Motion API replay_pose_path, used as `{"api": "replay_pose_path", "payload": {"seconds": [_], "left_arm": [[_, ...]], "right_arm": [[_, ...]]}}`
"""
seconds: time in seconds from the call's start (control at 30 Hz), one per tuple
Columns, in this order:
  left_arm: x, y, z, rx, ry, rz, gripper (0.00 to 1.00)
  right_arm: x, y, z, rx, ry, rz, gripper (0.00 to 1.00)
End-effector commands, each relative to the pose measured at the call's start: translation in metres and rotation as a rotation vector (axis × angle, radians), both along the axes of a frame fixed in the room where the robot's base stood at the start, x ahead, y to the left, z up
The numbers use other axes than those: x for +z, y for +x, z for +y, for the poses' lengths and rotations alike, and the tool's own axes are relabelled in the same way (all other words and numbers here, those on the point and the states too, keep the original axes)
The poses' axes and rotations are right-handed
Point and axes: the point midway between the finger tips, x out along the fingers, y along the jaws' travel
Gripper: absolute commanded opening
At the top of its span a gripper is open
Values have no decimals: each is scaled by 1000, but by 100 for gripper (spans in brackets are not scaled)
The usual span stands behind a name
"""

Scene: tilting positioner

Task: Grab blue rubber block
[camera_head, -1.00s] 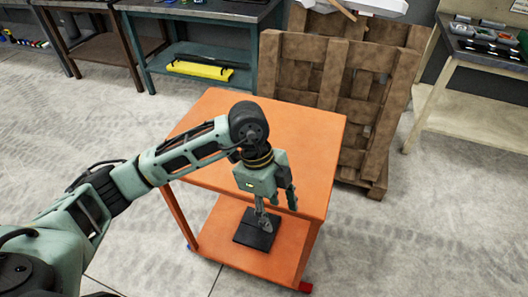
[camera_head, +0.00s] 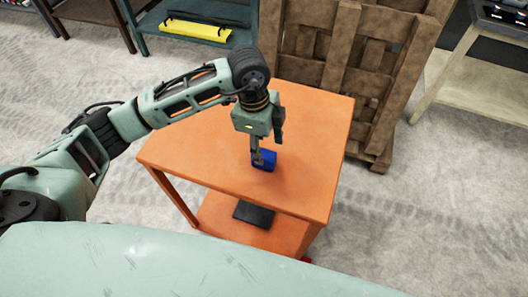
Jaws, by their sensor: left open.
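The blue rubber block (camera_head: 265,160) lies on the orange top of the cart (camera_head: 210,160), near its middle. My left gripper (camera_head: 260,158) points down at the block, and its fingers partly cover the block in the head view. The left gripper is open. I cannot tell whether its fingers touch the block or how far they are around it. My right gripper is not in view.
A black flat object (camera_head: 253,213) lies on the cart's lower shelf. Wooden pallets (camera_head: 345,60) stand behind the cart. Workbenches stand farther back, one with a yellow object (camera_head: 195,30). The cart top around the block is clear.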

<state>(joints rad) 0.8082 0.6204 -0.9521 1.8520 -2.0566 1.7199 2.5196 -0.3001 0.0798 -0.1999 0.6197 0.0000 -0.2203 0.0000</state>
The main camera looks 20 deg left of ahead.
Motion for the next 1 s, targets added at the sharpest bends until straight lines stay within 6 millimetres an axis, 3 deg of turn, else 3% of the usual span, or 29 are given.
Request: {"api": "replay_pose_path", "payload": {"seconds": [0.23, 0.4, 0.67, 1.0], "left_arm": [[-31, -4, 1, 0, 2, 6, 50], [-52, -3, -2, -1, 1, 2, 50], [-56, -3, -2, -2, 1, -1, 50], [-56, -3, -2, -2, 1, -1, 21]], "right_arm": [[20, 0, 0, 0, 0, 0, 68], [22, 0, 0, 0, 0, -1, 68], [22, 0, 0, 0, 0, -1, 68], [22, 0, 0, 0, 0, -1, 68]]}}
